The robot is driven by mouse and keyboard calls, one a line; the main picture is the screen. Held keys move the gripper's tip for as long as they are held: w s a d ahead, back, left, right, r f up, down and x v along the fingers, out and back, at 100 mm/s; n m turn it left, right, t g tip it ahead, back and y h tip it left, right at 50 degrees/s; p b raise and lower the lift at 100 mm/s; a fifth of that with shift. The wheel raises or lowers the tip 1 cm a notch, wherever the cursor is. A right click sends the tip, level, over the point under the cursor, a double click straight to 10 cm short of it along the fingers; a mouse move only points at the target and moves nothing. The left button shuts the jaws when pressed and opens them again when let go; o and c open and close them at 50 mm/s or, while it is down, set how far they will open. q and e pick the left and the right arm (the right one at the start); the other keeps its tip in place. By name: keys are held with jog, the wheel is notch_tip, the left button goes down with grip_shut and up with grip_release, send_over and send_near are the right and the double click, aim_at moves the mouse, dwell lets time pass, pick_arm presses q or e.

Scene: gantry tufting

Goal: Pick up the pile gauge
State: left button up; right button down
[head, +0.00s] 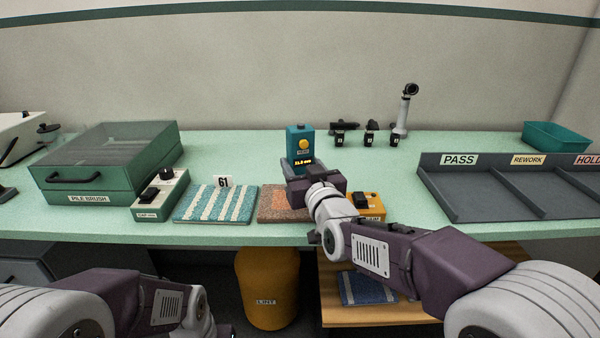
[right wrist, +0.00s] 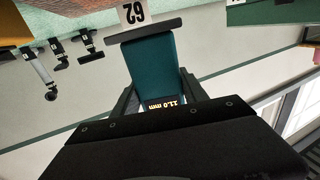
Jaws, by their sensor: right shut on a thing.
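The pile gauge (head: 300,142) is a teal upright device with a yellow-orange round button and a lit display. In the head view it stands out above the middle of the bench, behind the orange-brown carpet sample. My right gripper (head: 301,172) is shut on its lower front part. In the right wrist view the gauge (right wrist: 153,62) sits between the two dark fingers of the gripper (right wrist: 160,92), and its display reads 11.0 mm. A dark bar crosses its far end. I cannot tell whether it touches the bench or another surface. My left gripper is out of view.
A striped sample (head: 217,204) with a 61 card and an orange-brown sample (head: 281,203) lie in front. The green pile brush box (head: 105,190) is left; the grey sorting tray (head: 505,213) is right. Small black tools (head: 343,133) stand behind. A yellow lint bin (head: 268,285) is below.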

jog(key=s+d+r+p, duration=0.3)
jog(key=s+d+r, duration=0.3)
jog(key=d, duration=0.4)
jog(key=shift+r, duration=0.45)
